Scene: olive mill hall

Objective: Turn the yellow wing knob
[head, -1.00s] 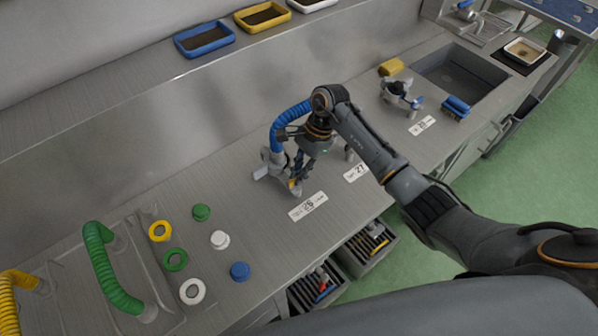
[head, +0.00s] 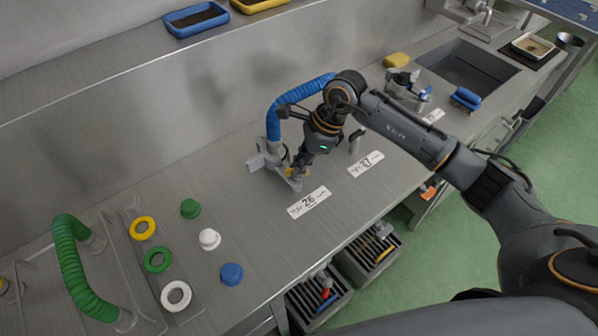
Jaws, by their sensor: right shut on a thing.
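A small patch of yellow, the yellow wing knob (head: 288,171), shows low on a grey fitting (head: 258,161) at the end of a blue ribbed hose (head: 276,122). The fitting stands on the steel worktop behind the label 26 (head: 309,202). My right gripper (head: 294,171) points down at the fitting from the upper right and is shut on the knob. Its fingers hide most of the knob, so I cannot tell how its wings are turned. My left gripper is not in view.
Loose caps and rings, such as a blue cap (head: 231,274) and a white ring (head: 176,295), lie at the left near a green hose (head: 71,264). Label 27 (head: 366,163) and another grey fitting (head: 401,84) are to the right. A sink (head: 468,64) lies beyond.

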